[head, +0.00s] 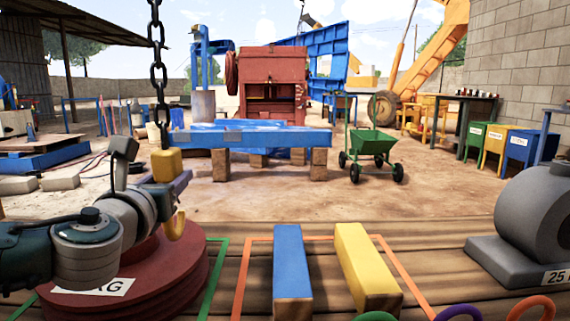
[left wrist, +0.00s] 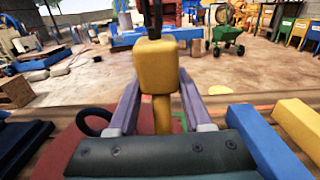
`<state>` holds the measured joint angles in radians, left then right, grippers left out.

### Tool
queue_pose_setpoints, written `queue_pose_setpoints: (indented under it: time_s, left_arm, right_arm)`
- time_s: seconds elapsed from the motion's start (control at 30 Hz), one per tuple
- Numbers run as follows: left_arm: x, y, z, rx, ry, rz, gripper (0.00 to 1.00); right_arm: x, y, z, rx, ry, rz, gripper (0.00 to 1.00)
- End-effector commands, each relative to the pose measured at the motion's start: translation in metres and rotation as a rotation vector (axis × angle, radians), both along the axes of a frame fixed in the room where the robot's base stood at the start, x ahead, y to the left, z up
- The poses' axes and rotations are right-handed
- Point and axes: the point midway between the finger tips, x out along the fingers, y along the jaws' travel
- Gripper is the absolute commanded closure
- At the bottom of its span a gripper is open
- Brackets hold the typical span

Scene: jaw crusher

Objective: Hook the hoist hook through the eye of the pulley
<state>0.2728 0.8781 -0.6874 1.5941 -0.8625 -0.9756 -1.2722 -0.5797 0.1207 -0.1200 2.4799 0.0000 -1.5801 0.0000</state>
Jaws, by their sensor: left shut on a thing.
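The hoist hook is a yellow block (head: 167,165) with a yellow hook (head: 175,228) below it, hanging from a dark chain (head: 158,75). My left gripper (head: 173,186) is shut on the block; in the left wrist view its two fingers flank the yellow block (left wrist: 158,68). The pulley is a large dark red wheel (head: 165,282) lying on the wooden bench, with a white label partly behind my left arm. In the left wrist view a black ring (left wrist: 94,122), perhaps its eye, shows left of the hook. The hook looks apart from it. My right gripper is not in view.
On the bench are a blue bar (head: 291,270), a yellow bar (head: 366,268) and a grey motor-like weight (head: 535,225) at right. Coloured rings (head: 459,313) show at the front edge. A green cart (head: 372,145) and the red crusher (head: 272,80) stand beyond.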

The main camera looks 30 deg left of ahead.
Motion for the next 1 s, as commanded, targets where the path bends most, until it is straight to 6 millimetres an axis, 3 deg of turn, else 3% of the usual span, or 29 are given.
queue_pose_setpoints:
  time_s: [1.0]
  left_arm:
    - [-0.058,-0.032,0.016,0.004,-0.009,0.001,1.00]
  right_arm:
    - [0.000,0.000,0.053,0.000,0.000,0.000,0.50]
